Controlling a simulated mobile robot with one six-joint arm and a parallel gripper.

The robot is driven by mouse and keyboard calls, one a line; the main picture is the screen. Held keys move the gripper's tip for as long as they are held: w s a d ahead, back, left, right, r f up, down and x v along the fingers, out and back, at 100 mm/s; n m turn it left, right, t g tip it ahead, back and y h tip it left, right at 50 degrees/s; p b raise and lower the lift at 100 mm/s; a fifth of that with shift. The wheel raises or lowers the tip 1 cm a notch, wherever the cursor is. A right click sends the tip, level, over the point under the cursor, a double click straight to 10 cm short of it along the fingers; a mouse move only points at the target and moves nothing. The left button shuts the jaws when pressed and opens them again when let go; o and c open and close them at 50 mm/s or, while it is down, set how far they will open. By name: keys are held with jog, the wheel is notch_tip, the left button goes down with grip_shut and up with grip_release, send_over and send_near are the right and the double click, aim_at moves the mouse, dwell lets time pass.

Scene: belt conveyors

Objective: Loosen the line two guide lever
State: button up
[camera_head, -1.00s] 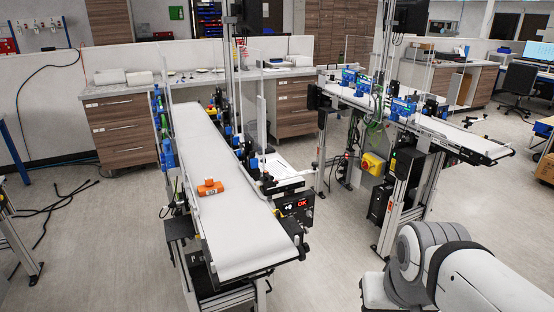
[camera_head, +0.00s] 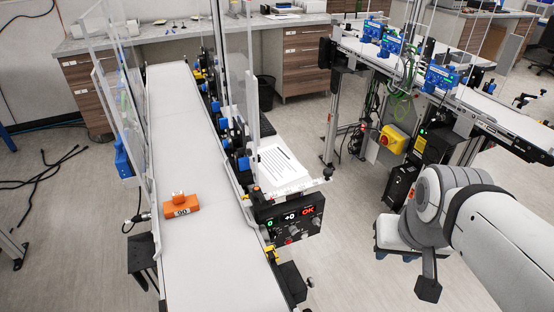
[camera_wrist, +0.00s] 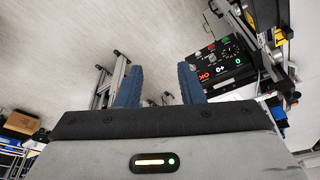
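The near belt conveyor (camera_head: 175,125) runs away from me at left, with blue guide holders (camera_head: 243,163) along its right side. A second belt conveyor (camera_head: 505,112) crosses at the upper right, with blue units (camera_head: 441,78) on it. I cannot tell which is line two, and no guide lever shows clearly. A control box (camera_head: 290,222) with a red OK display is on the near conveyor's right side; it also shows tilted in the wrist view (camera_wrist: 217,65). My gripper (camera_wrist: 160,86) has its two blue-grey fingers apart, with nothing between them, away from both conveyors.
An orange block (camera_head: 181,206) lies on the near belt. Clear upright panels (camera_head: 118,100) flank that belt. A yellow box with a red button (camera_head: 393,138) is on the second conveyor's frame. Open floor (camera_head: 345,235) lies between the conveyors. Cables (camera_head: 50,175) lie at left.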

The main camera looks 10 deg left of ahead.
jog(key=shift+s, duration=0.1)
jog(key=n+y+b, duration=0.4)
jog(key=n+b, duration=0.1)
send_near(263, 199)
jog(key=f, duration=0.1)
jog(key=x, duration=0.7)
jog(key=shift+w+a, duration=0.15)
jog(key=shift+w, duration=0.05)
jog(key=shift+w+a+f, duration=0.1)
jog(key=shift+a+f, duration=0.05)
jog(key=shift+f, duration=0.25)
jog(key=shift+c, duration=0.4)
